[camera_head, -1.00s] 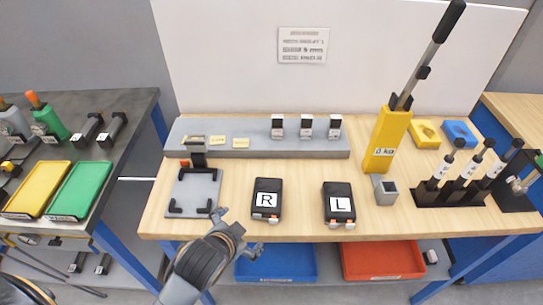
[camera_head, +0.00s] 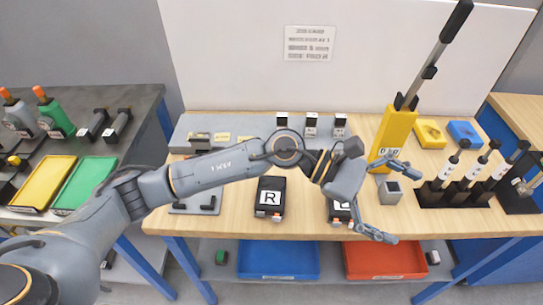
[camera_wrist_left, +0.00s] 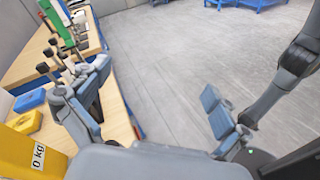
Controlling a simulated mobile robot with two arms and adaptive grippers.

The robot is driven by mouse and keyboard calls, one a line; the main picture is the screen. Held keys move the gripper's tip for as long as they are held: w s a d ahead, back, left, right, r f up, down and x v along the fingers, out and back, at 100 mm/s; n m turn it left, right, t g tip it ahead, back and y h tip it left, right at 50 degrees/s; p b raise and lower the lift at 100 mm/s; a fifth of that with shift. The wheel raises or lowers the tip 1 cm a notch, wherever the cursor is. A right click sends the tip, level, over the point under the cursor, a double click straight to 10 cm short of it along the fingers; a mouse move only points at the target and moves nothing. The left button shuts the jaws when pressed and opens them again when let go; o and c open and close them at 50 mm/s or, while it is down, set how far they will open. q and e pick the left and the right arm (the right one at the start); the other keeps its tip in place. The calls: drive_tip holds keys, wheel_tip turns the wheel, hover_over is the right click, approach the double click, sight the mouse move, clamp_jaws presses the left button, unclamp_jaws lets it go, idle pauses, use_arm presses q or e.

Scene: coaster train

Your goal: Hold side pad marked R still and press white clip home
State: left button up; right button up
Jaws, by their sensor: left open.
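The black side pad marked R (camera_head: 270,184) lies flat on the wooden bench, with its white label facing up. A small white and orange piece shows at its front edge; I cannot tell if this is the white clip or how it is seated. My left gripper (camera_head: 405,207) is open and empty, right of the R pad and above the front right of the bench. It partly hides the side pad marked L (camera_head: 335,210). In the left wrist view the two fingers are spread wide with nothing between them. My right gripper is in neither view.
My left arm covers part of the grey fixture plate (camera_head: 190,207) and rear rail (camera_head: 185,130). A yellow lever tool (camera_head: 393,135), grey block (camera_head: 390,191) and black rack of handles stand at right. Blue (camera_head: 278,262) and red (camera_head: 385,262) bins sit below.

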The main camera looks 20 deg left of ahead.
use_arm(q)
drive_tip(key=w+a+f+m+y, duration=0.4)
drive_tip(key=a+f+m+y, duration=0.1)
drive_tip(key=a+f+y, duration=0.25)
drive_tip(key=m+t+y, duration=0.2)
drive_tip(key=m+y, duration=0.2)
drive_tip(key=y, duration=0.4)
hover_over(271, 192)
wheel_tip(271, 192, down, 14)
drive_tip(key=p, duration=0.4)
drive_tip(key=shift+f, duration=0.25)
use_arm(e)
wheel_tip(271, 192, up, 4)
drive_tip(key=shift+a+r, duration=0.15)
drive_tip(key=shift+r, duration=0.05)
use_arm(q)
drive_tip(key=shift+c, duration=0.2)
drive_tip(key=c, duration=1.5)
drive_tip(key=shift+o, duration=0.2)
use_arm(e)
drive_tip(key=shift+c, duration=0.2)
